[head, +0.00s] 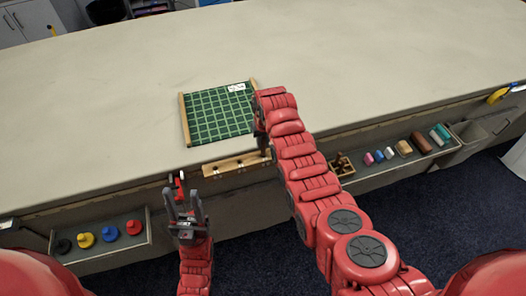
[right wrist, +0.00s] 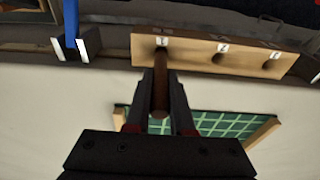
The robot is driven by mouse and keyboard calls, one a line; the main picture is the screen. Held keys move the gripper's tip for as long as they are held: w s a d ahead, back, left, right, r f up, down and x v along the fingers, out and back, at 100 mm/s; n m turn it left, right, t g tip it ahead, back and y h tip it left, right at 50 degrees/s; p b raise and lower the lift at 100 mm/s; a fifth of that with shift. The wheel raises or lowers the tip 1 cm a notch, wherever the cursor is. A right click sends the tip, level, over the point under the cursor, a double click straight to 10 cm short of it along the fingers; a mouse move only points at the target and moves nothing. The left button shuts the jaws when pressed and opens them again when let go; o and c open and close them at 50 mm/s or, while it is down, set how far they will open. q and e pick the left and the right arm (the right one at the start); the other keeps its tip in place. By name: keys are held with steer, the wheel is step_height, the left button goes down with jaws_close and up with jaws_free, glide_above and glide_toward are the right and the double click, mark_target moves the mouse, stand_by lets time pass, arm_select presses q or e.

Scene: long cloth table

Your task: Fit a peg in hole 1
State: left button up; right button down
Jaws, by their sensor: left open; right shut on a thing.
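A light wooden block (head: 233,165) with a row of holes lies at the table's front edge. In the right wrist view the block (right wrist: 190,60) shows labels 1, 2 and 3. My right gripper (head: 263,149) is at the block's right end in the head view. It is shut on a brown peg (right wrist: 160,85), whose far end overlaps the spot below label 1. The peg covers hole 1, so I cannot tell whether its tip is inside. My left gripper (head: 183,192) is open and empty, left of the block and in front of the table edge.
A green gridded board (head: 218,112) with wooden side rails lies behind the block. A small wooden tray (head: 341,165) is to the right. Front shelves hold coloured discs (head: 110,233) at left and several coloured blocks (head: 404,147) at right. The far table is clear.

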mark_target(263, 149)
step_height(263, 149, down, 3)
steer(key=shift+s+f+b, duration=0.1)
steer(key=shift+f+b, duration=0.05)
steer(key=shift+b, duration=0.45)
steer(key=shift+f, duration=0.25)
